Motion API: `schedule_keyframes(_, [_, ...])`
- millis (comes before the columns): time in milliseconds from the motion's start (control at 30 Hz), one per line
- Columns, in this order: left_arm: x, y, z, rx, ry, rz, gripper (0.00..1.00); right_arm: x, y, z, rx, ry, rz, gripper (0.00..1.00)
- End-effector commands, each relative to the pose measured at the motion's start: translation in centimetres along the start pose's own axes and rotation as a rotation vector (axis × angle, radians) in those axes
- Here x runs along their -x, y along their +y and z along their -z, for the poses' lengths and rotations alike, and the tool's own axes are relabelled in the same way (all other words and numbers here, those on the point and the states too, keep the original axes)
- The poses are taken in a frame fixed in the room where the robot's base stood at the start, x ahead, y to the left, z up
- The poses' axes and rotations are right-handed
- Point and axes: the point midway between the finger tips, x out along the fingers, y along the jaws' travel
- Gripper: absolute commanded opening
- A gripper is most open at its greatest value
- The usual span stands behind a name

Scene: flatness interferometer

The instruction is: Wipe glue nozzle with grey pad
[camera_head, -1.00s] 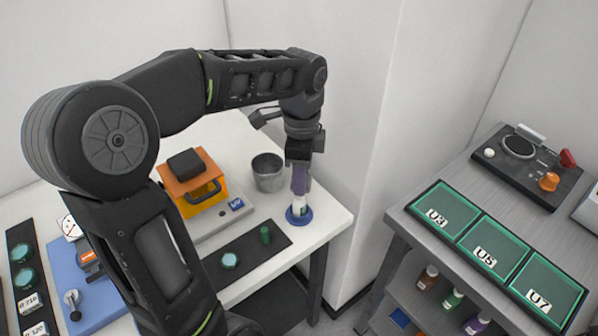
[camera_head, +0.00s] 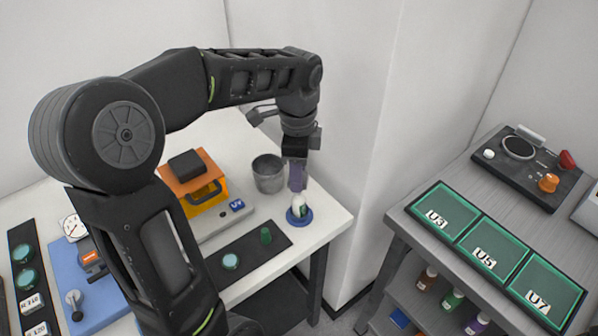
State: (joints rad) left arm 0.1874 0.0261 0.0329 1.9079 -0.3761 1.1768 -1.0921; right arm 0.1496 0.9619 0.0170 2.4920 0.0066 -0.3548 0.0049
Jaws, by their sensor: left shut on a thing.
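My left gripper (camera_head: 297,158) hangs at the back right corner of the white table, pointing down. It is shut on a purple-grey piece (camera_head: 297,177), which may be the grey pad; its shape is hard to make out. Just below it a small white and green bottle (camera_head: 299,206), perhaps the glue, stands on a round blue base (camera_head: 299,220). The piece is right above the bottle's top; I cannot tell whether they touch. The nozzle is too small to see clearly. My right gripper is not in view.
A grey metal cup (camera_head: 268,176) stands left of the gripper, beside an orange device (camera_head: 203,190). A black strip (camera_head: 247,250) with green pieces lies in front. The wall is close behind. At right, a grey bench holds green trays (camera_head: 487,250) and a control box (camera_head: 528,165).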

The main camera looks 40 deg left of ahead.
Motion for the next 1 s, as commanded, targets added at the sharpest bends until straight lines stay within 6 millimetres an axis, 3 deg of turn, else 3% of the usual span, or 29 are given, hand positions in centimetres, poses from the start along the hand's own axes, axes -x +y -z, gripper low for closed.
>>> schedule_keyframes(1000, [0.1,1.1,0.8,0.0,0.0,-0.001,0.06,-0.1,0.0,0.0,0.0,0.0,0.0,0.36])
